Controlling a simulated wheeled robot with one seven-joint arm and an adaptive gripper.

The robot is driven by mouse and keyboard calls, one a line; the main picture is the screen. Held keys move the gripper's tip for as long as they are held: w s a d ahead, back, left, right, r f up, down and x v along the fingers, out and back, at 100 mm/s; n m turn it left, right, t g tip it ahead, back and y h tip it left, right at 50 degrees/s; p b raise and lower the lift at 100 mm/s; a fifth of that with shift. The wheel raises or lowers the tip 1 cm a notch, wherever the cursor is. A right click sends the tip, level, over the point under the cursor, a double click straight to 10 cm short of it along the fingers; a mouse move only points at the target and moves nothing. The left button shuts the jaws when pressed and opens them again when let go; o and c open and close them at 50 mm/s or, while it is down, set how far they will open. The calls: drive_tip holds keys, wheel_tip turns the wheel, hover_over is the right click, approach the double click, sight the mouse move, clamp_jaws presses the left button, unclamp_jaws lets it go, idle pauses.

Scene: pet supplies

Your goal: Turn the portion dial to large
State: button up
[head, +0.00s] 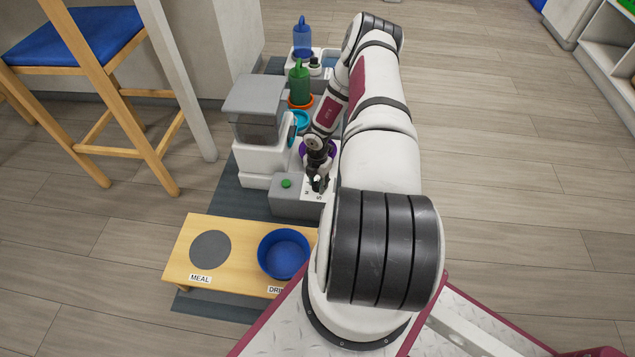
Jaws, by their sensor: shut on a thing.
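The portion dial's white face (308,189), with small letters that seem to read M and S, is on top of a low grey box (290,205) in front of the feeder. My gripper (317,180) is pointed down at the dial and shut on its knob. The fingers hide most of the knob, so I cannot tell which letter it points to. A green button (286,183) is on the same box, left of the dial. The grey and white feeder (258,125) stands behind the box. My arm covers the right part of the box.
A low wooden stand (190,262) in front has a grey disc marked MEAL and a blue bowl (284,254). Behind the gripper are a purple ring, a green bottle (299,85) and a blue bottle (302,38). A chair (85,45) is at left; floor at right is clear.

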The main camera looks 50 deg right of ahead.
sight(318, 183)
drive_tip(key=n+p, duration=0.1)
drive_tip(key=n, duration=0.5)
drive_tip(key=shift+n, duration=0.3)
drive_tip(key=n, duration=0.6)
drive_tip(key=shift+a+f+p, duration=0.1)
drive_tip(key=shift+p, duration=0.2)
drive_tip(key=shift+n, duration=0.4)
drive_tip(key=o, duration=1.2)
drive_tip(key=shift+c, duration=0.2)
drive_tip(key=shift+r, duration=0.45)
wheel_tip(318, 183, up, 11)
